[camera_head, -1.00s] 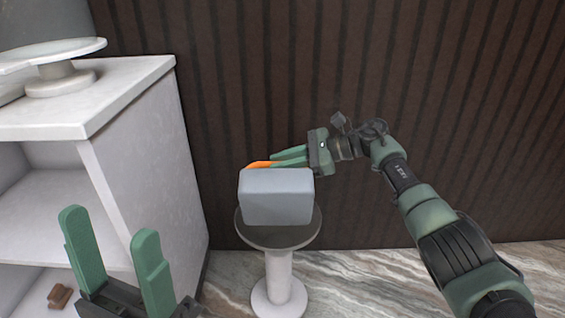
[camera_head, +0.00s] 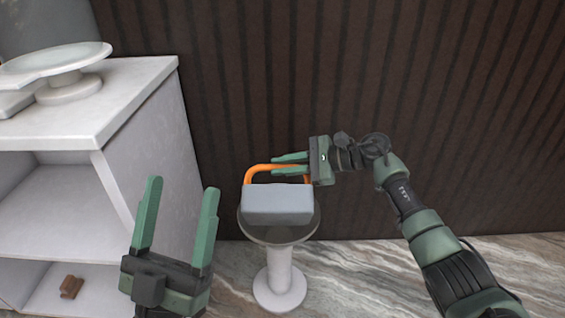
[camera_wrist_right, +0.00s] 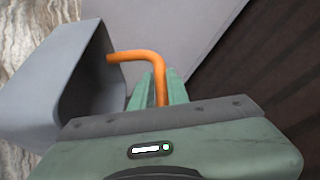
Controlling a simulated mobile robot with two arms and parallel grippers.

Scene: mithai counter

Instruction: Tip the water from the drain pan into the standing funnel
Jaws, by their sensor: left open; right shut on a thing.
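The drain pan (camera_head: 278,203) is a grey box with an orange bar handle (camera_head: 262,168). It is over the round dark top of a white pedestal (camera_head: 280,275), which seems to be the standing funnel; the pan hides the middle of that top, and I cannot tell whether they touch. My right gripper (camera_head: 290,164) is shut on the handle. The right wrist view shows the pan (camera_wrist_right: 50,85) tilted, its open side facing the gripper (camera_wrist_right: 158,88). No water is visible. My left gripper (camera_head: 182,190) is open and empty, left of the pedestal.
A white shelf unit (camera_head: 150,130) stands at the left, with a white round stand (camera_head: 60,62) on top and a small brown object (camera_head: 70,287) on a low shelf. A dark ribbed wall (camera_head: 440,90) is behind. Marbled floor (camera_head: 370,275) is clear to the right.

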